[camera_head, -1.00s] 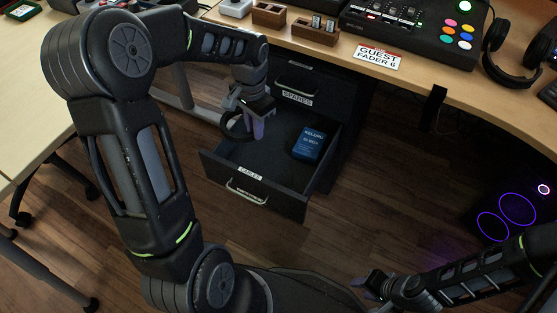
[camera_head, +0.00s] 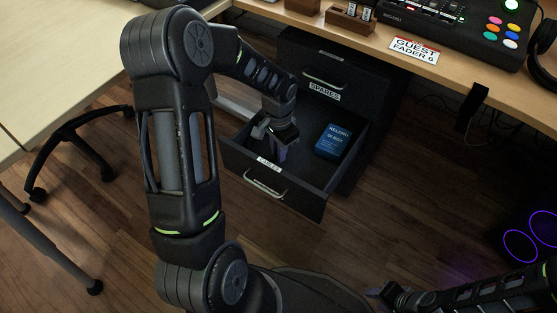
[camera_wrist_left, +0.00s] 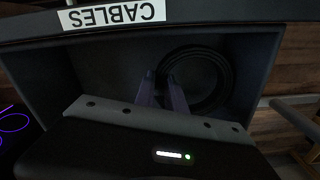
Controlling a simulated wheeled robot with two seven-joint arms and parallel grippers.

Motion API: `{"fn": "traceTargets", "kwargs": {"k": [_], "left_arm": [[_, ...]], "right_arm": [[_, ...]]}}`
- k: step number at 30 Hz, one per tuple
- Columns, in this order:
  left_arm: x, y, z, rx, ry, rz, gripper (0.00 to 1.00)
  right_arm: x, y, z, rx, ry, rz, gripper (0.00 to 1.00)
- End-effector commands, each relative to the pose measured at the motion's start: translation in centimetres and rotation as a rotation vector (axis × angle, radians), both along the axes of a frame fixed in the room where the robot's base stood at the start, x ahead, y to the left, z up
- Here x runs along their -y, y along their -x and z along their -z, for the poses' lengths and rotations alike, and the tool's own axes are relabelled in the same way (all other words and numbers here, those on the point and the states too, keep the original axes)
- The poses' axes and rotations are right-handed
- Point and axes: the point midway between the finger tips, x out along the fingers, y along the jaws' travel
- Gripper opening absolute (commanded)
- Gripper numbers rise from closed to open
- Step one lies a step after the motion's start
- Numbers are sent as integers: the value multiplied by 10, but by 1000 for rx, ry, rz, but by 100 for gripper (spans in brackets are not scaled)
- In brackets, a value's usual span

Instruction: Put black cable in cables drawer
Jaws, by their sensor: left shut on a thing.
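The open cables drawer (camera_head: 300,200) is pulled out below the desk, and its CABLES label shows in the left wrist view. My left gripper (camera_head: 279,152) reaches down into the left part of the drawer. In the left wrist view its two fingers (camera_wrist_left: 165,92) are shut on the coiled black cable (camera_wrist_left: 228,80). The coil lies within the drawer walls in that view; whether it touches the bottom I cannot tell. In the head view the gripper and arm mostly hide the cable. My right gripper (camera_head: 384,292) is low at the bottom right, its fingers too small to read.
A blue box (camera_head: 332,142) lies in the drawer's right part. The shut SPARES drawer (camera_head: 335,85) is just above. The desk (camera_head: 440,75) overhangs, holding a mixer and a GUEST FADER 6 card (camera_head: 414,50). A chair base (camera_head: 80,150) stands at left.

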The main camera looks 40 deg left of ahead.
Motion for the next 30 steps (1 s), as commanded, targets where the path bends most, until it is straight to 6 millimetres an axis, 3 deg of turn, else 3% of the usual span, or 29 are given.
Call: {"fn": "traceTargets", "kwargs": {"k": [6,15,27,28,30], "left_arm": [[0,0,2,0,0,0,0],[0,0,39,0,0,1,0],[0,0,42,0,0,0,0],[0,0,42,0,0,0,16],[0,0,41,0,0,0,21]], "right_arm": [[0,0,1,0,0,-1,36],[-1,-2,18,7,1,3,36],[-1,-3,19,8,2,3,36],[-1,-3,19,8,2,3,36],[-1,-3,18,8,2,3,36]]}}
